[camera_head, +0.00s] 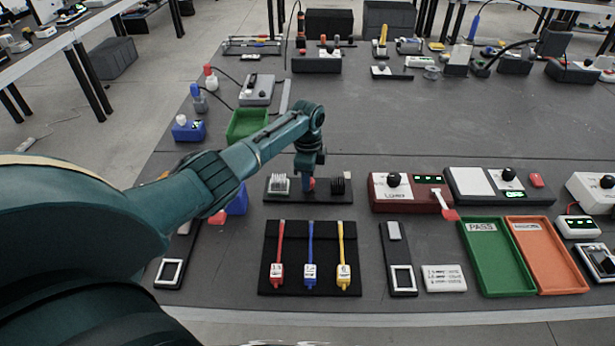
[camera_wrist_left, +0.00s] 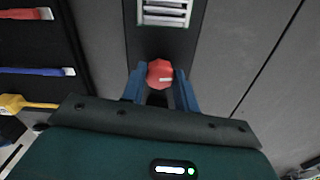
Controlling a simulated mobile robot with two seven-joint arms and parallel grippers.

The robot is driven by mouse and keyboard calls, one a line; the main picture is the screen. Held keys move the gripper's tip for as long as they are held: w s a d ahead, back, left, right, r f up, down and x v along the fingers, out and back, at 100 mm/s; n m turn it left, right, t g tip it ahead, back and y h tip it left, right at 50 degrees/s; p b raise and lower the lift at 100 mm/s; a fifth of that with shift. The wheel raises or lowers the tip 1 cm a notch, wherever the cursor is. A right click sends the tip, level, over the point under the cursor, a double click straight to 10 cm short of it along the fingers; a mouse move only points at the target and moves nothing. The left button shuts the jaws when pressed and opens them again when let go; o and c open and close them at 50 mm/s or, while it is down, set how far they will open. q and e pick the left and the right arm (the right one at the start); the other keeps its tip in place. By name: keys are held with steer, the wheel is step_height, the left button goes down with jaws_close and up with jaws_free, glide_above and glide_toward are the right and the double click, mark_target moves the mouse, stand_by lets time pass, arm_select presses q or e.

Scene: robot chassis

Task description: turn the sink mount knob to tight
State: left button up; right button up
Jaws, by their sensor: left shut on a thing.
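The sink mount is a dark base plate (camera_head: 326,198) on the table, with a silver finned block (camera_head: 279,184) on its left and a black finned block (camera_head: 338,184) on its right. A red knob (camera_head: 309,187) sits between them, partly hidden by my gripper. My left gripper (camera_head: 308,181) points down at the knob. In the left wrist view, its blue fingers (camera_wrist_left: 160,90) are shut on the red knob (camera_wrist_left: 159,72), one on each side. A small pale mark shows on the knob. The silver block (camera_wrist_left: 165,12) is at the top there. My right gripper is not in view.
A black mat (camera_head: 268,240) with red, blue and yellow tagged tools lies in front of the mount. A red box (camera_head: 408,203) with a black knob stands to the right. Green (camera_head: 497,290) and orange (camera_head: 548,290) trays lie at the front right.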

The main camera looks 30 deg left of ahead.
arm_select(q)
steer(key=shift+m, duration=0.5)
steer(key=o, duration=1)
steer(key=shift+r, duration=0.1)
step_height(320, 180, up, 13)
steer(key=shift+r, duration=0.1)
stand_by(0.6)
